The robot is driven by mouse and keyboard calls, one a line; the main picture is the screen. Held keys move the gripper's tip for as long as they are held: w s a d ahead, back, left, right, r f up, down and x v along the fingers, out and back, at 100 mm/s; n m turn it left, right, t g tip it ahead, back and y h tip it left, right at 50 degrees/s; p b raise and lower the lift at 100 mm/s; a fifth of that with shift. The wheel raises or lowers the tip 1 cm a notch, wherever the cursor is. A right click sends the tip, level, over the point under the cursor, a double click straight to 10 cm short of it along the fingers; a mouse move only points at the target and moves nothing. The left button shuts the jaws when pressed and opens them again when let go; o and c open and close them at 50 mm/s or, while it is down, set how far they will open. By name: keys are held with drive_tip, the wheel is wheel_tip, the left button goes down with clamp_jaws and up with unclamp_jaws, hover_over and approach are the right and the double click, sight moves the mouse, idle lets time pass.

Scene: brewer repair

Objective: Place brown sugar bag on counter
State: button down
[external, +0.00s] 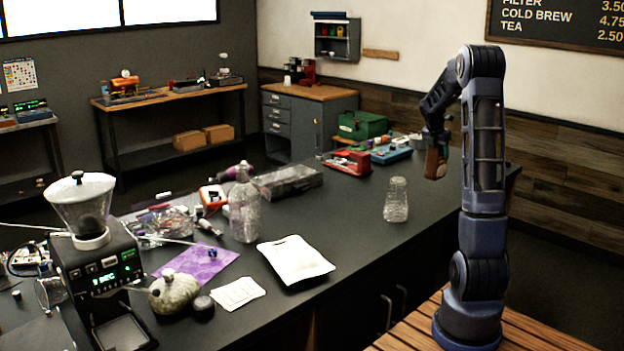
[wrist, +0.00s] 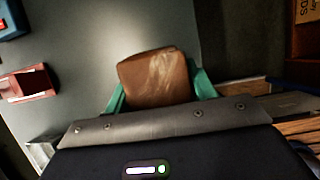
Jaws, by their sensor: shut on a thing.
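The brown sugar bag (wrist: 154,78) is a small brown block-shaped bag. My gripper (wrist: 157,97) is shut on it, with a green finger on each side of the bag in the wrist view. In the external view the bag (external: 435,163) hangs below my gripper (external: 437,147), above the far right part of the dark counter (external: 350,233). The counter also shows in the wrist view (wrist: 75,72) as a grey surface to the left of the bag. The bag's underside is hidden in the wrist view, and I cannot tell its exact height above the counter.
A clear glass jar (external: 396,200) stands nearer. A white tray (external: 294,260) lies farther left. Bare counter surrounds the jar.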

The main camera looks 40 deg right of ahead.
sight(435, 179)
drive_tip(key=shift+f, duration=5.95)
drive_tip(key=c, duration=0.5)
unclamp_jaws()
drive_tip(key=shift+f, duration=0.15)
